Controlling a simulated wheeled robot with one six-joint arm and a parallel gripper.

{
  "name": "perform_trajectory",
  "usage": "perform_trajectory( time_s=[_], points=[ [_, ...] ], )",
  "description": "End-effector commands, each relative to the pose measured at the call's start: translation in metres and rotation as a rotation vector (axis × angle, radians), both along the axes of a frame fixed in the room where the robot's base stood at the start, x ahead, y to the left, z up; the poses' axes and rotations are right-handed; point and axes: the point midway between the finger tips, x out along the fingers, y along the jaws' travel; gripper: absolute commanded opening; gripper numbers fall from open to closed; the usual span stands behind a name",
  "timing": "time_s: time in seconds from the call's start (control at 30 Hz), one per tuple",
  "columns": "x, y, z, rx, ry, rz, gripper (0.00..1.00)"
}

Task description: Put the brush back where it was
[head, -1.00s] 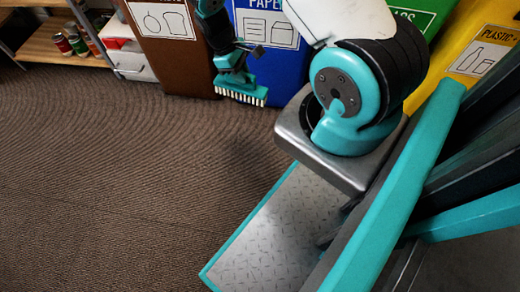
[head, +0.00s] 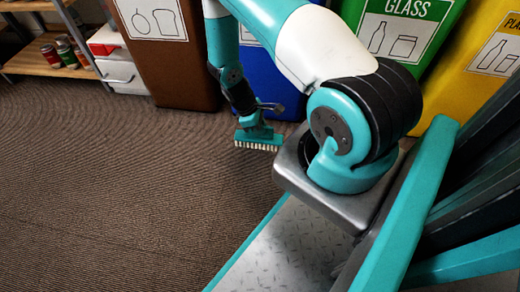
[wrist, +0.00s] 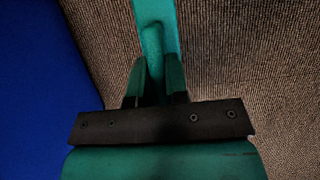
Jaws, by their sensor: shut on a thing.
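The brush (head: 258,138) is teal with pale bristles pointing down. It hangs below my gripper (head: 257,118) in front of the blue bin, over the brown carpet. I cannot tell how far the bristles are above the floor.
A brown bin (head: 175,75), a blue bin (head: 268,85), a green glass bin (head: 440,18) and a yellow bin (head: 455,85) stand along the back. A wooden shelf (head: 25,62) with several cans and a white drawer box (head: 120,72) are at far left. Carpet (head: 100,200) is clear.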

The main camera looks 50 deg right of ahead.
Motion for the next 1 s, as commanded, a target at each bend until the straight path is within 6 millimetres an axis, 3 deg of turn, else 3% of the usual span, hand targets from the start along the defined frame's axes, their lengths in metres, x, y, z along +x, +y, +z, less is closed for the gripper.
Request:
perform_trajectory(
  time_s=[0.03,0.1,0.37,0.57,0.97,1.0],
  points=[
    [0.000,0.000,-0.019,0.000,0.001,0.000,0.00],
    [0.000,0.000,-0.029,0.000,0.000,-0.001,0.00],
    [0.000,0.000,-0.048,0.000,0.000,-0.001,0.00],
    [0.000,0.000,-0.080,0.000,0.000,-0.001,0.00],
    [0.000,0.000,-0.084,0.000,0.000,-0.001,0.00],
    [0.000,0.000,-0.084,0.000,0.000,-0.001,0.21]
  ],
)
